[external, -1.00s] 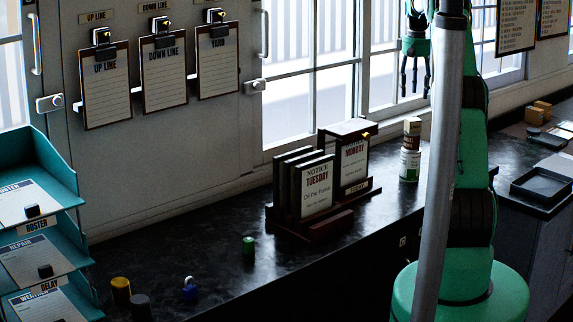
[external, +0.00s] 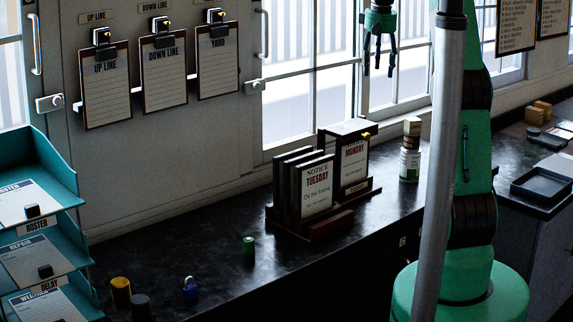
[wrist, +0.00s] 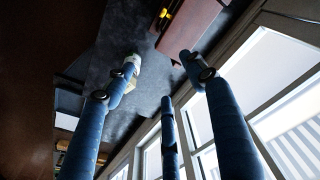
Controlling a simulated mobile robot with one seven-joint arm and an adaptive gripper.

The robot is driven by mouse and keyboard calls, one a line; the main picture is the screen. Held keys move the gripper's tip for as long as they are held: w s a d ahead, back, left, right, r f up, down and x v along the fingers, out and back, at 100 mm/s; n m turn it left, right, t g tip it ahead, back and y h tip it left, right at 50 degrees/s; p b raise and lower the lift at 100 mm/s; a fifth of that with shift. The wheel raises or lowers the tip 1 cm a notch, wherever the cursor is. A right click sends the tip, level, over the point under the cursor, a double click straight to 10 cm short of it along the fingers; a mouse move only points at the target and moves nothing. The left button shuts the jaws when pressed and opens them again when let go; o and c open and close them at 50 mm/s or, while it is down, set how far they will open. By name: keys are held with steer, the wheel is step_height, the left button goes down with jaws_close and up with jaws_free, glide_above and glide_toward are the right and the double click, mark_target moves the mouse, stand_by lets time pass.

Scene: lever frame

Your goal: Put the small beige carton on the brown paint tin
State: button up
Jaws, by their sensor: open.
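A stack stands on the dark counter right of the notice rack in the external view. At its top is a small beige carton (external: 412,124); below it is a brown band (external: 411,142), which may be the brown paint tin, over a white tin (external: 410,165) with a green label. The items appear upright and touching. My gripper (external: 379,72) hangs above the counter, higher than the stack and left of it, fingers down, open and empty. In the wrist view my gripper (wrist: 158,78) has its fingers spread; one finger partly hides a pale object, apparently the stack.
The notice rack (external: 325,225) with upright signs stands left of the stack. Windows line the wall behind. A dark tray (external: 541,186) and orange-tan boxes (external: 534,116) are on the right counter. A green cylinder (external: 248,246) and blue padlock (external: 190,290) sit at front left.

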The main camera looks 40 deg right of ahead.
steer(key=s+a+r+n+t, duration=0.15)
steer(key=s+a, duration=0.25)
steer(key=a, duration=0.5)
steer(key=s+a+r, duration=0.2)
steer(key=s+a, duration=0.2)
steer(key=a, duration=0.4)
steer(key=s+a+r+t, duration=0.15)
steer(key=s+a, duration=0.25)
steer(key=a, duration=0.5)
steer(key=s+a+f+n, duration=0.1)
steer(key=s+a+f, duration=0.2)
steer(key=s+a, duration=0.4)
steer(key=s+a+f+n+t, duration=0.1)
steer(key=s+a+f, duration=0.3)
steer(key=s+a, duration=0.4)
steer(key=s, duration=0.4)
steer(key=shift+s+y, duration=0.2)
steer(key=shift+y, duration=0.2)
steer(key=shift+f, duration=0.1)
step_height(320, 180, down, 16)
steer(key=b, duration=1.6)
